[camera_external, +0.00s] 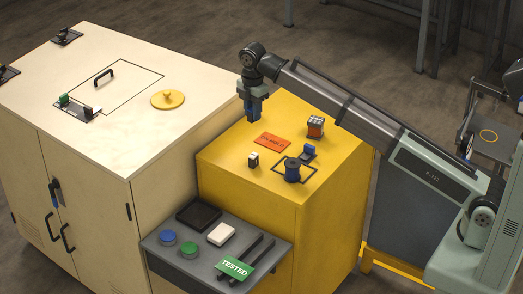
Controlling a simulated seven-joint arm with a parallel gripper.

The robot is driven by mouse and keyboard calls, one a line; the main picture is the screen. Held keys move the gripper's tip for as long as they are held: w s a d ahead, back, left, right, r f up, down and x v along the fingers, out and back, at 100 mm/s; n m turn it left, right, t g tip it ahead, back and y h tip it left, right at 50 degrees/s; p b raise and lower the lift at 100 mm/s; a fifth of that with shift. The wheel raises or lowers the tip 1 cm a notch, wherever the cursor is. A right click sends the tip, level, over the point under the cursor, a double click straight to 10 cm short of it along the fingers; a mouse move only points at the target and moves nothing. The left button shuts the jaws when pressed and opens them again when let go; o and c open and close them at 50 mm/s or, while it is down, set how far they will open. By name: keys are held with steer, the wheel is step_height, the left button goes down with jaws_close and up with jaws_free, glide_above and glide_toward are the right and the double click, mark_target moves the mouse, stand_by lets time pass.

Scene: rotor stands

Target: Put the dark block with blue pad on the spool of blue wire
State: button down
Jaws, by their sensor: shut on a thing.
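My gripper (252,112) points down above the back left part of the yellow cabinet top. It is shut on a small dark and blue piece, which looks like the dark block with blue pad; the fingers cover much of it.
The yellow top (227,150) also carries an orange label plate (272,142), a dark block with a white face (253,160) and an orange block with a grey top (315,126). A taller cream cabinet (120,135) stands left. A grey shelf (205,267) with buttons is in front.

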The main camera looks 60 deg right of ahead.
steer(key=n, duration=0.2)
glide_toward(293, 163)
steer(key=shift+f, duration=2.85)
steer(key=shift+f, duration=0.15)
steer(key=c, duration=0.9)
jaws_free()
step_height(293, 163, up, 12)
steer(key=shift+r, duration=0.2)
